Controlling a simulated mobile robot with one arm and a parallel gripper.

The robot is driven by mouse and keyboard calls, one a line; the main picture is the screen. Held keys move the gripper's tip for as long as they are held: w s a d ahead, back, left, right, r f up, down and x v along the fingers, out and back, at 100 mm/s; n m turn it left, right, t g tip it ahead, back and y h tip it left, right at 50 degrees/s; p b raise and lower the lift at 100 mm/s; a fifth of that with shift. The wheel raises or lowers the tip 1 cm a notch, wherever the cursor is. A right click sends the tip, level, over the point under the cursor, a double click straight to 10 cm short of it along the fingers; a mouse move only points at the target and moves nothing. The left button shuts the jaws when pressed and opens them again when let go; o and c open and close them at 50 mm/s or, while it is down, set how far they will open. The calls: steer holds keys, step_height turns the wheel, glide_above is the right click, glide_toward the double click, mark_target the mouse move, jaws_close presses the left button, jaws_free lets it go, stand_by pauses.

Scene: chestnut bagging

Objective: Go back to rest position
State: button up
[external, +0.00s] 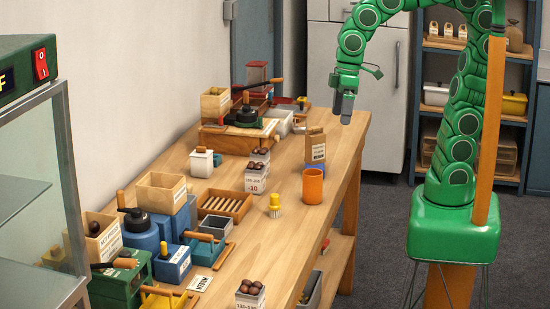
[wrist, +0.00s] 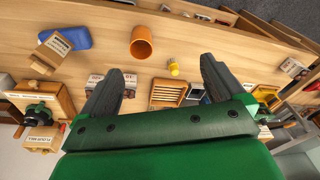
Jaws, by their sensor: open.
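My gripper (external: 343,106) is at the end of my green arm, raised above the far right part of the wooden table (external: 300,229). In the wrist view its two dark fingers (wrist: 160,85) are spread apart with nothing between them. A brown paper bag (external: 316,146) with a label stands on the table below and left of the gripper. An orange cup (external: 313,186) stands in front of the bag, and it also shows in the wrist view (wrist: 141,43). White boxes of chestnuts (external: 257,177) stand left of the cup.
A yellow brush (external: 274,206) stands near the cup. A slatted wooden tray (external: 224,205) and several machines and boxes line the wall side. A glass cabinet (external: 35,190) is at the left. A fridge (external: 366,95) and shelves (external: 519,118) stand behind. The table's front strip is mostly clear.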

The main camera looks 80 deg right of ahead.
steer(key=s+d+f+m+g, duration=0.1)
steer(key=s+d+f+m, duration=0.1)
steer(key=s+d, duration=0.4)
steer(key=s+d+f+m+g+h, duration=0.1)
steer(key=s+d+f+m, duration=0.1)
steer(key=s+d, duration=0.4)
steer(key=s+f, duration=0.1)
steer(key=s, duration=0.2)
steer(key=shift+f+g, duration=0.3)
steer(key=shift+g, duration=0.1)
steer(key=shift+s, duration=0.1)
